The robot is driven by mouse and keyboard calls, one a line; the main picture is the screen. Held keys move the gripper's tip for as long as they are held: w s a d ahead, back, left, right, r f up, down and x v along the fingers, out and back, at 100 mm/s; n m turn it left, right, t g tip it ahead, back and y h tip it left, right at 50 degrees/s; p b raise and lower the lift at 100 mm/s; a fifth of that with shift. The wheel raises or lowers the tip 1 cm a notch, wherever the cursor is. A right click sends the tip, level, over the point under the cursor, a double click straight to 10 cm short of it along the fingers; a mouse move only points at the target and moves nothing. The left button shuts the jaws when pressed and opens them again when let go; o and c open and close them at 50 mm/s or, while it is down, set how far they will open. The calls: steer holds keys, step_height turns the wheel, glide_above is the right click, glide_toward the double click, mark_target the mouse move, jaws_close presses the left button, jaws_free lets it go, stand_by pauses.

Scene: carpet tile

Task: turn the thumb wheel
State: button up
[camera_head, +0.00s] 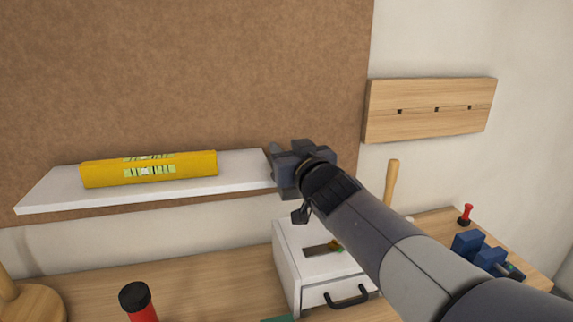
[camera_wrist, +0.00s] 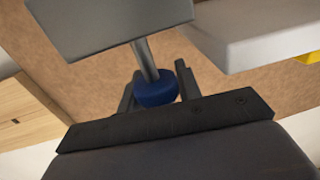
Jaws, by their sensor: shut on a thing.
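The thumb wheel (camera_wrist: 157,92) is a dark blue knob on a grey metal shaft (camera_wrist: 145,58), seen in the middle of the wrist view. The shaft leads to a light grey block (camera_wrist: 105,22) at the top of that view. My gripper (camera_wrist: 156,82) has a dark finger on each side of the wheel and is shut on it. In the head view my gripper (camera_head: 276,165) is at the right end of the white shelf, in front of the brown board. The wheel is hidden there behind my gripper.
The white shelf (camera_head: 245,170) carries a yellow spirit level (camera_head: 190,166) to the left. Below are a white drawer box (camera_head: 290,270) and a black-capped red cylinder (camera_head: 137,300). A wooden rail (camera_head: 430,122) hangs right; a blue vise (camera_head: 470,243) stands at the bench's right.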

steer(key=shift+w+f+m+t+h+b, duration=0.1)
steer(key=shift+f+m+t+h+b, duration=0.35)
steer(key=shift+b, duration=3.1)
steer(key=shift+w+f+m+g+h+b, duration=0.15)
steer(key=shift+m+h+b, duration=0.55)
steer(key=shift+b, duration=2.8)
steer(key=m+h+b, duration=0.1)
steer(key=h+b, duration=0.1)
steer(key=b, duration=0.4)
steer(key=shift+s+d+b, duration=0.1)
steer(key=shift+d+b, duration=0.05)
steer(key=shift+b, duration=0.2)
steer(key=shift+d+r+m+h+b, duration=0.15)
steer(key=shift+m+h+b, duration=0.5)
steer(key=shift+h+b, duration=0.65)
steer(key=shift+h, duration=0.25)
steer(key=shift+m+h, duration=0.7)
steer(key=shift+h, duration=0.2)
steer(key=m+h, duration=0.2)
steer(key=h, duration=0.2)
steer(key=shift+s+d+r+m+g, duration=0.2)
steer(key=shift+d+m+g, duration=0.1)
steer(key=shift+m+g, duration=0.1)
steer(key=shift+d+m+h+p, duration=0.15)
steer(key=shift+m+h+p, duration=0.2)
steer(key=shift+h, duration=0.35)
steer(key=shift+f+g, duration=0.1)
steer(key=shift+g, duration=0.2)
